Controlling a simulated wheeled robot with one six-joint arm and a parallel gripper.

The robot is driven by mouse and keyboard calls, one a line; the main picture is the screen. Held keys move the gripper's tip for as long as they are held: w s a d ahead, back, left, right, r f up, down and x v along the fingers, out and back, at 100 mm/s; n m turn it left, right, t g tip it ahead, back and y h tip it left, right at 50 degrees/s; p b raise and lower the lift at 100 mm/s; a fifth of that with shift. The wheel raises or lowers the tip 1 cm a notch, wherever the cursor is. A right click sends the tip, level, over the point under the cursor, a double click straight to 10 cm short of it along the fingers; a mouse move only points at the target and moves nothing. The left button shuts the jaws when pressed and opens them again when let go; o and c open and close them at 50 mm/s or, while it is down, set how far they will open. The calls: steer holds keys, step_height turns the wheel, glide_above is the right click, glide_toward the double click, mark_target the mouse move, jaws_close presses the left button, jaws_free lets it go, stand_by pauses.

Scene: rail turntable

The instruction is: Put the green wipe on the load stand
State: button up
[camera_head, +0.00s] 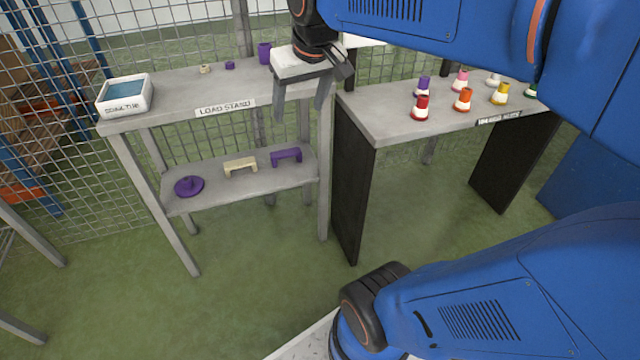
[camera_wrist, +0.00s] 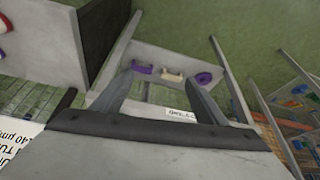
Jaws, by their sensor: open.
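No green wipe can be made out in either view. The load stand (camera_head: 170,92) is a grey two-level table at the left, with a "LOAD STAND" label (camera_head: 225,108) on its front edge. My gripper (camera_head: 300,112) is open, with nothing seen between its fingers, which point down in front of the stand's right end. In the wrist view the open fingers (camera_wrist: 156,80) show with the stand's lower shelf (camera_wrist: 165,58) beyond them. Part of the stand's top is hidden behind my gripper.
A white soak tub (camera_head: 125,95) with blue contents, two small rings and a purple cup (camera_head: 264,53) are on the stand's top. Purple and cream parts (camera_head: 240,165) lie on its shelf. The right table (camera_head: 390,118) holds several coloured cones. Wire fencing (camera_head: 60,150) stands behind.

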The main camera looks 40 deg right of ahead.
steer(key=s+a+f+n, duration=0.1)
steer(key=s+a+f, duration=0.3)
steer(key=s+f, duration=0.7)
steer(key=s, duration=0.2)
steer(key=shift+s+a+y, duration=0.15)
steer(key=shift+s+y, duration=0.15)
steer(key=shift+s, duration=0.05)
